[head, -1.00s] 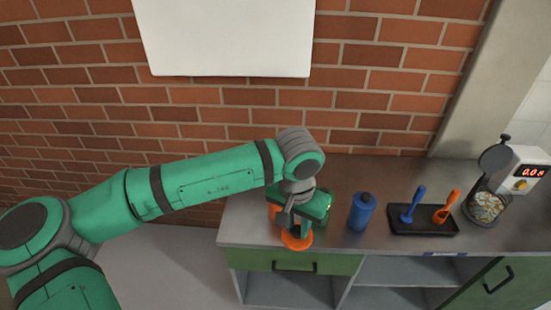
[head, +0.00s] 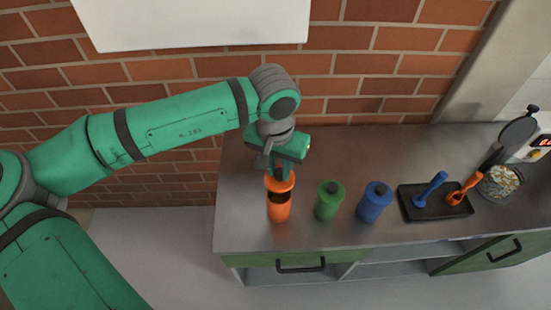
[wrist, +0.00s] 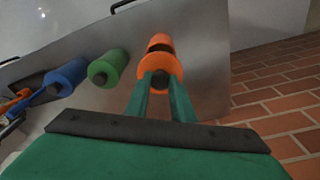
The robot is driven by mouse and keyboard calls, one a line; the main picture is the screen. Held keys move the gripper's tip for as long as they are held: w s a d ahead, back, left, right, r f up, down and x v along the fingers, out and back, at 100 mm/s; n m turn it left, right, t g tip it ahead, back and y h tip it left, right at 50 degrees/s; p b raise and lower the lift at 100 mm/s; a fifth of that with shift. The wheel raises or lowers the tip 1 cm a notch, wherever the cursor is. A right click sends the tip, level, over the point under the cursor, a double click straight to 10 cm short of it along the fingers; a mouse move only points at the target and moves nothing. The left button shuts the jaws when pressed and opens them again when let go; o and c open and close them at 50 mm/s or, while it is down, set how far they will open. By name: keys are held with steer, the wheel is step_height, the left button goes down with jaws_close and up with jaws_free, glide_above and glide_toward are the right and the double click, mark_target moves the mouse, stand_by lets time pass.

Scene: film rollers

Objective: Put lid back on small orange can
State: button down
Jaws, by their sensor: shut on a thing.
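The small orange can (head: 279,212) stands upright at the left of the metal counter; its dark open mouth shows under the lid. The orange lid (head: 280,184) is a wide disc just above the can, and a dark gap shows between them. My gripper (head: 278,172) is shut on the lid from above, at its dark knob. In the wrist view the two green fingers (wrist: 160,84) pinch the knob of the lid (wrist: 157,66), and the can (wrist: 160,42) shows beyond it, partly hidden. I cannot tell whether lid and can touch.
A green can (head: 329,202) and a blue can (head: 375,203) stand closed to the right of the orange one. Further right are a black tray (head: 436,213) with blue and orange tools and a glass jar (head: 498,183). A brick wall (head: 345,95) rises behind the counter.

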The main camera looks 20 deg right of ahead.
mark_target(278, 180)
steer(key=shift+f, duration=3.05)
steer(key=shift+s, duration=0.15)
steer(key=shift+f, duration=0.25)
stand_by(0.3)
steer(key=c, duration=1)
jaws_free()
steer(key=shift+r, duration=0.2)
steer(key=shift+r, duration=3.35)
